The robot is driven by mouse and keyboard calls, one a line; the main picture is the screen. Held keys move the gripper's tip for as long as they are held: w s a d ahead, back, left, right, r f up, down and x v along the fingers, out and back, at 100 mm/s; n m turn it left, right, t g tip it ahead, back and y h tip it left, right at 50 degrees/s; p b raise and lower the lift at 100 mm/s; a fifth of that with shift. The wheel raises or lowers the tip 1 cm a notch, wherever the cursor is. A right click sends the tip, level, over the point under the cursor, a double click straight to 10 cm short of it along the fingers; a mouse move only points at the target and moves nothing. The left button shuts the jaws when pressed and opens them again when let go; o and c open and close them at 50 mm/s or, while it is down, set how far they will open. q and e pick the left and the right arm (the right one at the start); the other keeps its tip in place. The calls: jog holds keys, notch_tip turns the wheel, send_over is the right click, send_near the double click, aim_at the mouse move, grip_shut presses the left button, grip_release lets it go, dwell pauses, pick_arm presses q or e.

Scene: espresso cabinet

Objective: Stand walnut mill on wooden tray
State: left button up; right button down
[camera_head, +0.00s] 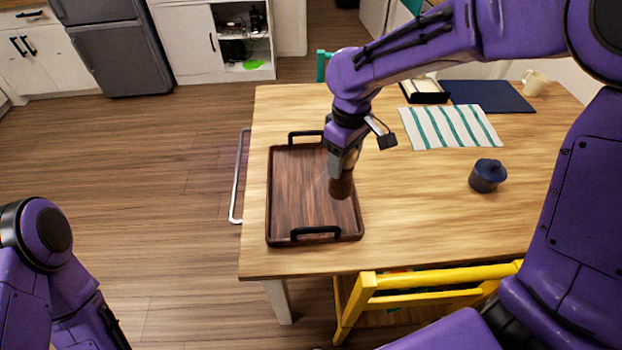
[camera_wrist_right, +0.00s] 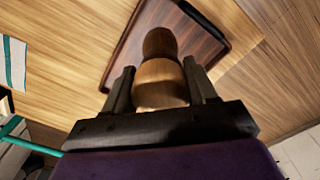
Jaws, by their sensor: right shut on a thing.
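The wooden tray (camera_head: 300,191) is dark brown with two black handles and lies on the left part of the table. It also shows in the right wrist view (camera_wrist_right: 122,64). The walnut mill (camera_wrist_right: 160,72) is between the fingers of my right gripper (camera_wrist_right: 162,88), which is shut on it. In the head view the mill's dark lower part (camera_head: 342,186) shows below the right gripper (camera_head: 345,168), over the tray's right side. I cannot tell whether the mill touches the tray. My left gripper is out of view; only part of my left arm shows at lower left.
A yellow chair (camera_head: 430,281) stands at the near edge.

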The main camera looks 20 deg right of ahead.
jog(key=w+a+f+p, duration=0.3)
jog(key=w+f+p, duration=0.1)
jog(key=w+f, duration=0.8)
jog(key=shift+w+f, duration=0.15)
jog(key=shift+f, duration=0.1)
jog(key=shift+f, duration=0.15)
jog(key=shift+c, duration=1.7)
grip_release()
